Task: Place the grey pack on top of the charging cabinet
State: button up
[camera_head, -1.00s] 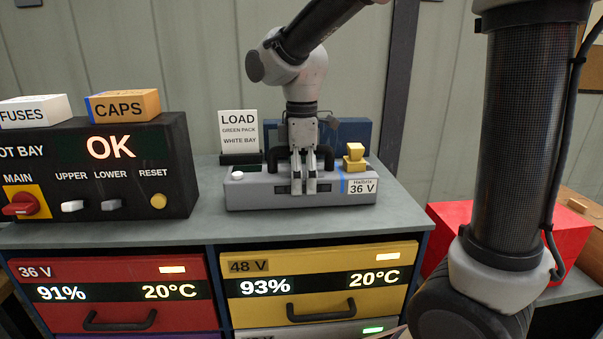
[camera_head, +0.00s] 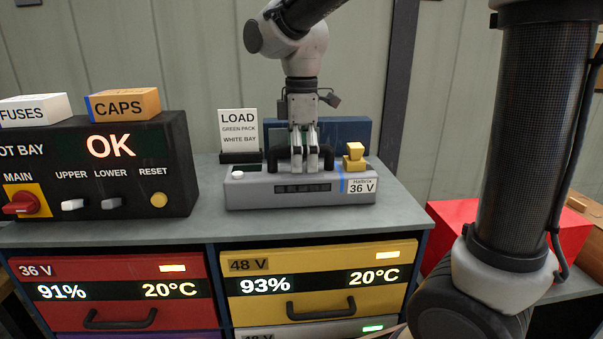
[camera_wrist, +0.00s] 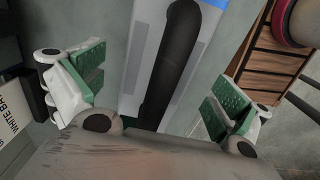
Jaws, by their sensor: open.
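The grey pack (camera_head: 300,192) rests on top of the charging cabinet (camera_head: 390,218). It has a black handle, a blue stripe and a 36 V label. In the wrist view the pack (camera_wrist: 143,45) and its dark handle (camera_wrist: 172,65) lie below and between the green finger pads. My gripper (camera_head: 305,165) is open, pointing down over the pack, with its fingertips at about handle height in the head view. In the wrist view my gripper (camera_wrist: 155,90) has a finger on each side of the handle, apart from it.
A black control box (camera_head: 95,170) reading OK stands to the left, with boxes labelled FUSES (camera_head: 32,111) and CAPS (camera_head: 122,104) on it. A LOAD sign (camera_head: 238,132) and a blue block (camera_head: 345,135) stand behind the pack. A red box (camera_head: 470,225) is at right.

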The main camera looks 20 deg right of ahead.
notch_tip(320, 180, up, 8)
jog(key=shift+f, duration=0.15)
jog(key=shift+d, duration=0.15)
jog(key=s+d+f+m+t, duration=0.2)
jog(key=s+d+f+m, duration=0.1)
jog(key=s+d+m, duration=0.5)
jog(key=s+d+f+m+t, duration=0.2)
jog(key=s+d+f+m, duration=0.2)
jog(key=s+d+m, duration=0.3)
jog(key=s+d, duration=0.2)
jog(key=shift+s+d+f+m, duration=0.3)
jog(key=shift+d+m, duration=0.05)
jog(key=shift+m, duration=0.05)
